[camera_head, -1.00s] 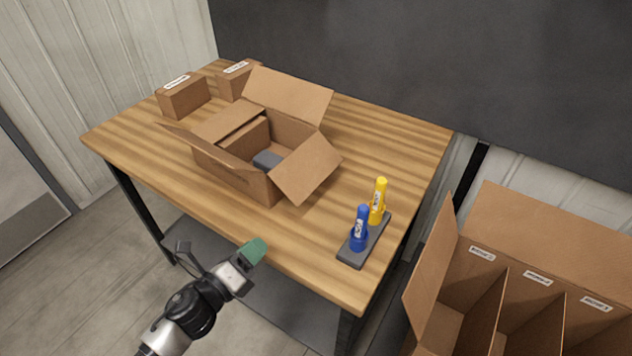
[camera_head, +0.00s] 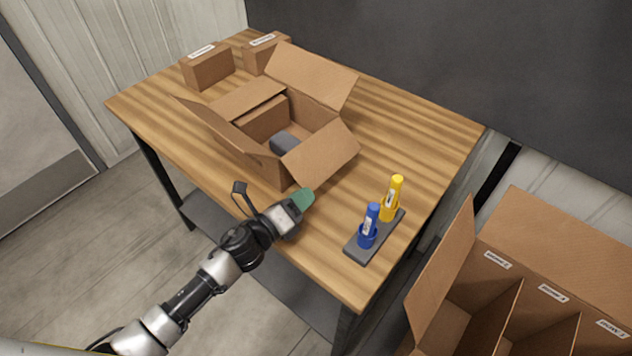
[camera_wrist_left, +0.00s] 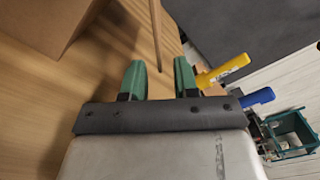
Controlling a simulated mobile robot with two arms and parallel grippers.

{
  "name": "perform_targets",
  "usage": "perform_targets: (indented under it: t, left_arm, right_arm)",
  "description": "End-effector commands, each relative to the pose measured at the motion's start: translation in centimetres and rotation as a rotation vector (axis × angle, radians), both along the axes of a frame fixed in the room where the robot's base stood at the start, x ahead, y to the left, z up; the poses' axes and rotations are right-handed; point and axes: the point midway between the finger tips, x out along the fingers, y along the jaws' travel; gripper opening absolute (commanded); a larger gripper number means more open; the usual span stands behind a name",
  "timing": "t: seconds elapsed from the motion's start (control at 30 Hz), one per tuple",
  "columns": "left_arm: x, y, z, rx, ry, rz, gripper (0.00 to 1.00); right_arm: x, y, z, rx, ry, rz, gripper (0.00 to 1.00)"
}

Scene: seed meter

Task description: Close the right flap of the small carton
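The small carton (camera_head: 240,143) stands open on the wooden table, with its flaps spread outward. Its right flap (camera_head: 322,153) slopes out over the table on the right side. A dark grey item (camera_head: 285,143) lies inside the carton. My left gripper (camera_head: 302,200) is just below the near lower end of that flap. In the left wrist view, the green fingertips (camera_wrist_left: 160,72) are apart with nothing held. A thin brown edge, seemingly the right flap (camera_wrist_left: 156,32), shows edge-on ahead of the gap between them. My right gripper is not in view.
Blue (camera_head: 368,228) and yellow (camera_head: 392,198) marker-like sticks stand in a dark holder (camera_head: 362,252) to the right. Two closed boxes (camera_head: 207,68) (camera_head: 262,50) sit behind the carton. A large divided carton (camera_head: 440,265) stands beyond the table's right edge. The table (camera_head: 420,130) is clear at the back right.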

Motion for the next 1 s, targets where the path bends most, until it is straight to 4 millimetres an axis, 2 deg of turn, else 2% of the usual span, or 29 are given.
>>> perform_targets:
  t: [0.1,0.3,0.67,0.87,1.0]
  left_arm:
    - [1.8,-1.4,0.2,-0.001,-0.002,0.001,0.30]
    - [3.4,-2.7,0.0,0.000,0.000,0.001,0.30]
    - [3.7,-3.0,0.0,0.001,0.000,0.001,0.30]
    - [3.7,-3.0,0.0,0.001,0.000,0.001,0.00]
    - [3.7,-3.0,0.0,0.001,0.000,0.001,0.00]
  right_arm:
    - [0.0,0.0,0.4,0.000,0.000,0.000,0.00]
    - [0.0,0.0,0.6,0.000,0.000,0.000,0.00]
    - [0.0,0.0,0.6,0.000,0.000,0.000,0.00]
    - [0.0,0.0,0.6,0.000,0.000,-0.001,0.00]
    - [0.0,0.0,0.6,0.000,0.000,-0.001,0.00]
